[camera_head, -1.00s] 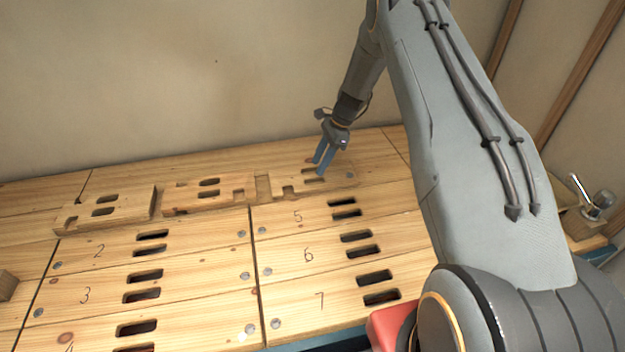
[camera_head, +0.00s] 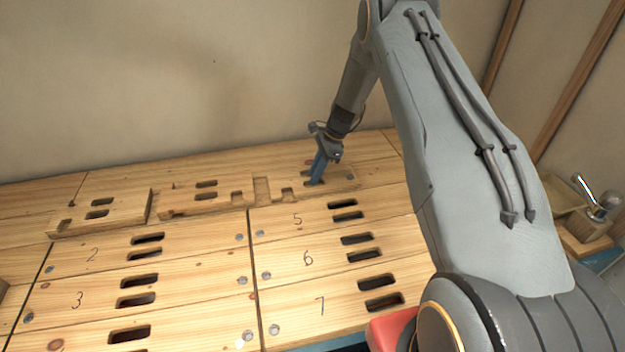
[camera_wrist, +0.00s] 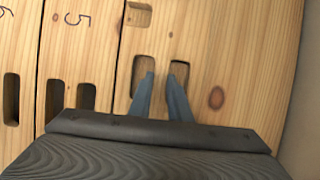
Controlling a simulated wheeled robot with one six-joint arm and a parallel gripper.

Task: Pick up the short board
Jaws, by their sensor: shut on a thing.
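The short board (camera_head: 341,180) is the pale wooden piece with two slots and a notch at the back right of the bench, above the row marked 5. It lies flat, and its outline is hard to tell from the planks around it. My gripper (camera_head: 314,182) is over it, pointing down, with its blue fingers in the slots. In the wrist view, my gripper (camera_wrist: 160,74) has one finger at each slot and is shut on the strip of the short board (camera_wrist: 161,62) between them. My fingers hide part of the slots.
Two similar slotted boards, a left one (camera_head: 128,207) and a middle one (camera_head: 178,204), lie in line to the left. Slotted planks numbered 2, 3, 5, 6 and 7 fill the front. A wall (camera_head: 150,80) stands behind. A wooden block with a metal fitting (camera_head: 590,205) is at right.

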